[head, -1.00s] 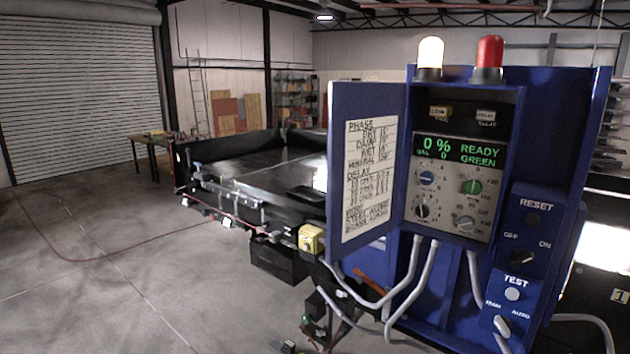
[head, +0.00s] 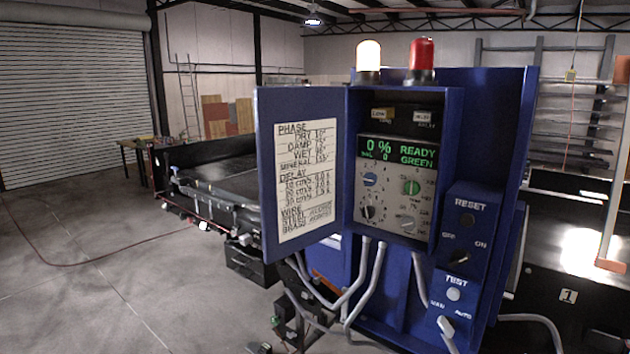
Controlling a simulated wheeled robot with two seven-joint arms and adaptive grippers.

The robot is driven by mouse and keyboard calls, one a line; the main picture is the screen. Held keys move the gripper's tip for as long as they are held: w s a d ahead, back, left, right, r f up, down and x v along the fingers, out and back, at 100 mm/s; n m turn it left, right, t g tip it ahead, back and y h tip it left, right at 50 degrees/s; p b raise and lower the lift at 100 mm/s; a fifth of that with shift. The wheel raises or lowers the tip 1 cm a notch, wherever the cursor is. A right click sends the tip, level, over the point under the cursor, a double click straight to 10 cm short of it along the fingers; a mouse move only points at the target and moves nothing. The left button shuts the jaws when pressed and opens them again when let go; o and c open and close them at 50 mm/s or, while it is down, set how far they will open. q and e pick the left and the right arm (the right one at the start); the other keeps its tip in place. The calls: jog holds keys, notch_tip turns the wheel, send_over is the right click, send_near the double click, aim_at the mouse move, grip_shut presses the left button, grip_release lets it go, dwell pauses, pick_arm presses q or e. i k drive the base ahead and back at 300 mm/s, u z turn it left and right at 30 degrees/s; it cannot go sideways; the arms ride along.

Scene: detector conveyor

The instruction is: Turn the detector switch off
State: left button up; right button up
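The blue detector control cabinet (head: 390,290) stands right of centre in the head view. Its off/on switch (head: 458,258) is a dark knob on the right-hand side box, below the reset button (head: 467,220). The OFF label is at its upper left and the ON label at its upper right. The knob seems to lean toward ON, but it is small and dark. The display (head: 400,151) is lit and reads 0 %, READY, GREEN. Neither of my grippers shows in the head view.
The cabinet's open door (head: 262,190) swings out to the left, with a printed chart (head: 306,180). A test button (head: 453,294) and a man/auto lever (head: 446,325) sit below the switch. Grey cables (head: 372,285) loop in front.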

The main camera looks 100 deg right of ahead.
aim_at(459, 256)
jog(key=z, duration=0.85)
jog(key=i, duration=1.85)
jog(key=z, duration=1.9)
jog(key=i, duration=1.15)
jog(key=z, duration=2.1)
jog(key=i, duration=0.9)
jog(key=z, duration=0.6)
